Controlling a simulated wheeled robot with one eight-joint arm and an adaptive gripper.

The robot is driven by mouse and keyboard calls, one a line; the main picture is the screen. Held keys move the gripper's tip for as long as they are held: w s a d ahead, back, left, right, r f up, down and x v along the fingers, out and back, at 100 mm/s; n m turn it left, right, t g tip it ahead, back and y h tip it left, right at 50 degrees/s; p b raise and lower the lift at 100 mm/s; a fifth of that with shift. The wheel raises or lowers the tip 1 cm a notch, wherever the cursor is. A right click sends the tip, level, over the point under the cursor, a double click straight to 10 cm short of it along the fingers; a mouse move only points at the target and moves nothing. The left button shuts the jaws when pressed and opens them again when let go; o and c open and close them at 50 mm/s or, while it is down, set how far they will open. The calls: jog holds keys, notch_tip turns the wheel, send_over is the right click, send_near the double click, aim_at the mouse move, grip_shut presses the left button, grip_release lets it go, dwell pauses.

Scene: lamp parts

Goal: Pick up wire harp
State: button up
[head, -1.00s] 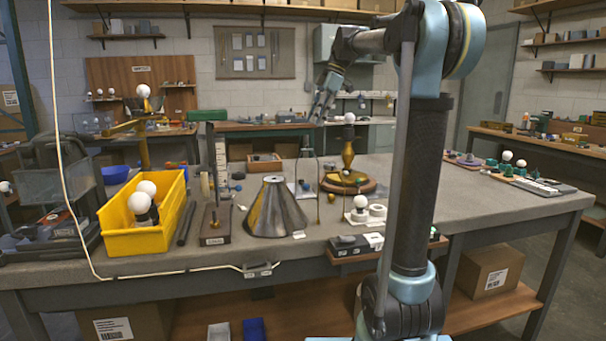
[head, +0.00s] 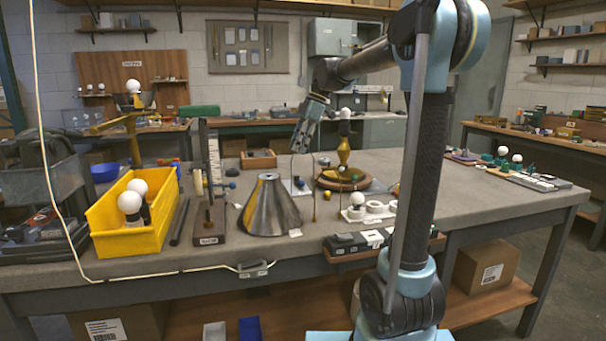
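The wire harp (head: 314,190) is a thin upright wire loop on the grey bench, between the dark metal cone shade and the brass lamp base (head: 343,160). Its thin wire is hard to follow against the background. My gripper (head: 301,148) points down at the top of the harp in the picture. Its fingers are small and dark here, so I cannot tell whether they are apart or touching the wire.
The cone shade (head: 270,207) stands left of the harp, and a white bulb holder tray (head: 367,211) is to the right. A yellow bin (head: 112,240) with bulbs is at the left. The bench's right middle (head: 450,205) is mostly clear.

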jog(key=shift+x, duration=2.75)
jog(key=shift+s, duration=0.1)
grip_shut()
